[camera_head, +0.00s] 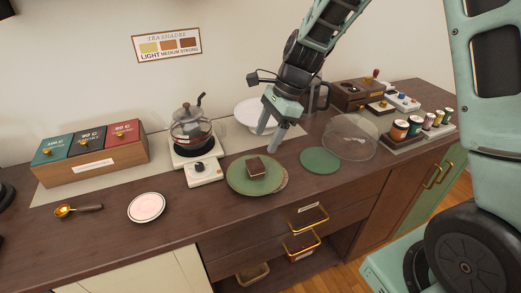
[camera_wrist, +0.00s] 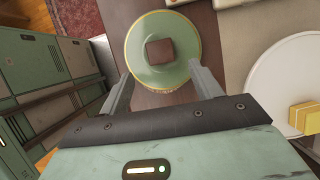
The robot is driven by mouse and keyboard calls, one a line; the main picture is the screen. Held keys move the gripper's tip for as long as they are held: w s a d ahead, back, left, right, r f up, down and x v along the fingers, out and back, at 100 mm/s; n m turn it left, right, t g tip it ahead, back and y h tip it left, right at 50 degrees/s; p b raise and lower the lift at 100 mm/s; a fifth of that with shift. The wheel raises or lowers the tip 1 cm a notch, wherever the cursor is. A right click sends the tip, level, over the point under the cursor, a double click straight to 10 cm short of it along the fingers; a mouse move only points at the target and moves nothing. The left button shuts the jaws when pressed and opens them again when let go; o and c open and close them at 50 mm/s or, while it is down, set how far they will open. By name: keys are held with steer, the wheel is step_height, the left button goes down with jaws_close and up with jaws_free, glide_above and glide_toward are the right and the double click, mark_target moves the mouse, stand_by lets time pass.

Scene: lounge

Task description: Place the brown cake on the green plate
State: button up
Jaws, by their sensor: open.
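The brown cake (camera_head: 256,166) is a small dark block sitting on the green plate (camera_head: 238,180), near its middle. In the wrist view the cake (camera_wrist: 160,51) shows from above on the green plate (camera_wrist: 145,72), which has a pale gold rim. My gripper (camera_head: 268,141) is open and empty, pointing down above and slightly behind the plate. In the wrist view the fingers of my gripper (camera_wrist: 160,72) are apart, with the cake ahead of the gap between them and not touched.
A flat green disc (camera_head: 320,160) and a clear glass dome (camera_head: 350,138) lie to the right. A white plate (camera_head: 256,114) is behind the gripper; a yellow block (camera_wrist: 304,117) shows on it. A glass kettle (camera_head: 191,128) stands left, and a pink-white saucer (camera_head: 146,208) lies front left.

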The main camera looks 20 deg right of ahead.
steer(key=s+a+r+n+g+h, duration=0.1)
steer(key=s+a+r+n, duration=0.4)
steer(key=s+a+n, duration=0.45)
steer(key=s+n+h, duration=0.3)
steer(key=s+n, duration=1.3)
steer(key=s, duration=0.1)
steer(key=shift+a+f+n+t, duration=0.15)
steer(key=shift+n+t, duration=0.2)
steer(key=shift+t, duration=0.05)
